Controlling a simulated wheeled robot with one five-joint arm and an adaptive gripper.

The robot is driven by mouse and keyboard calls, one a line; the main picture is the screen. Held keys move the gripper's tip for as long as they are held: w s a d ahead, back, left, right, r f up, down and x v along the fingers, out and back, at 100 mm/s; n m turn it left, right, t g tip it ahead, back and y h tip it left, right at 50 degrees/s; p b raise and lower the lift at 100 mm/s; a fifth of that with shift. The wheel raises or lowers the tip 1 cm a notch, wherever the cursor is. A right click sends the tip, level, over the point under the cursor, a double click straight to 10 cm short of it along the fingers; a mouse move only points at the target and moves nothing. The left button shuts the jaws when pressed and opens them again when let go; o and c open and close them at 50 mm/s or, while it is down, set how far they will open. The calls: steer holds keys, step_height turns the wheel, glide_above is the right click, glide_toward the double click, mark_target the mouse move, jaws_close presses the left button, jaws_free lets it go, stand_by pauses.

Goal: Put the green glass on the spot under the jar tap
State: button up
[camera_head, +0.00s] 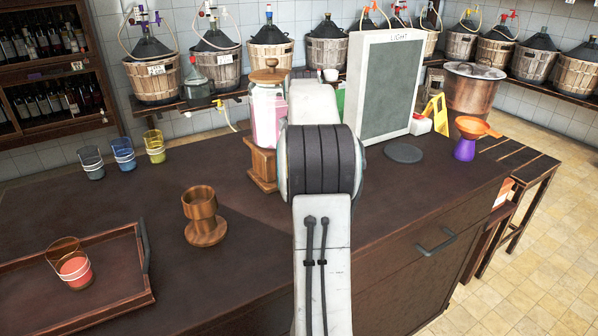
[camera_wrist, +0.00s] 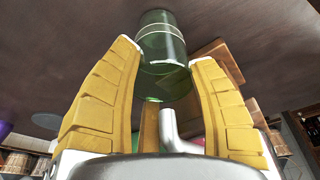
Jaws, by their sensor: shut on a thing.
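In the head view my own arm hides the gripper and the held glass. The jar (camera_head: 267,108) is clear, with pink content and a wooden lid, and stands on a wooden stand (camera_head: 261,166) just left of my arm. Its tap and the spot under it are hidden from me in the head view. A wooden block, probably the stand, shows beside the glass in the wrist view.
Grey, blue and yellow glasses (camera_head: 123,154) stand at the counter's back left. A wooden goblet (camera_head: 203,216) and a tray (camera_head: 120,302) with a red glass (camera_head: 76,268) are at front left.

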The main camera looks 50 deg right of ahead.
steer(key=o, duration=0.9)
steer(key=shift+f, duration=0.1)
